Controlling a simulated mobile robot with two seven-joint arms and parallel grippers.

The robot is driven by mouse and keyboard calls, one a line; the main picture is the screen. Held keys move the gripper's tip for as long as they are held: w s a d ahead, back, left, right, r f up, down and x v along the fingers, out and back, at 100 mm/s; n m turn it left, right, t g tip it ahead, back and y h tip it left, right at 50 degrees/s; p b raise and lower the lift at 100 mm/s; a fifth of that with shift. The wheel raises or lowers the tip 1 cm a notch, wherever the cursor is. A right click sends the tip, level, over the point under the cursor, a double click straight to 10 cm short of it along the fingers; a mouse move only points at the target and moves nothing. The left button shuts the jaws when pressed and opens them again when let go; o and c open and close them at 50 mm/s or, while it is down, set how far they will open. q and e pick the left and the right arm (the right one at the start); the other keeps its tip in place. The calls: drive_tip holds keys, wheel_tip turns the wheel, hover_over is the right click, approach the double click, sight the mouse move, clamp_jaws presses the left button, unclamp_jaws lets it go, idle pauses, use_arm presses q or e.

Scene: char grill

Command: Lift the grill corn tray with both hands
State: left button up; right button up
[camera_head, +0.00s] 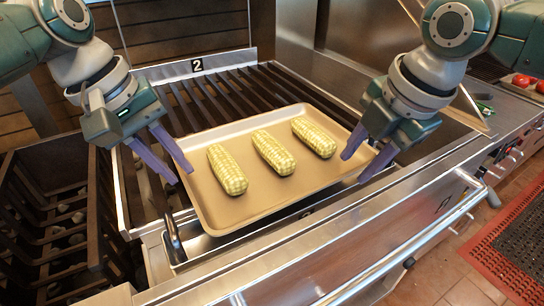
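The tan rectangular tray (237,208) lies on the dark grill bars, its near edge by the grill's metal front. Three yellow corn cobs lie on it: left cob (227,170), middle cob (273,153) and right cob (314,137). My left gripper (182,177) is open at the tray's left rim, one purple finger at the inner side and one outside. My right gripper (353,169) is open at the tray's right end, its fingers apart with the rim running between them. I cannot tell whether any finger touches the tray.
The grill bars (205,101) extend behind the tray, with a number 2 plate (197,65) at the back. A metal rail (400,255) runs along the front. A dark slatted bin (45,205) stands at left. Red tomatoes (522,81) sit at far right.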

use_arm(q)
drive_tip(key=shift+x, duration=1.1)
use_arm(e)
drive_tip(key=shift+x, duration=1.1)
use_arm(q)
drive_tip(key=c, duration=0.3)
use_arm(e)
drive_tip(key=c, duration=0.3)
use_arm(q)
clamp_jaws()
use_arm(e)
clamp_jaws()
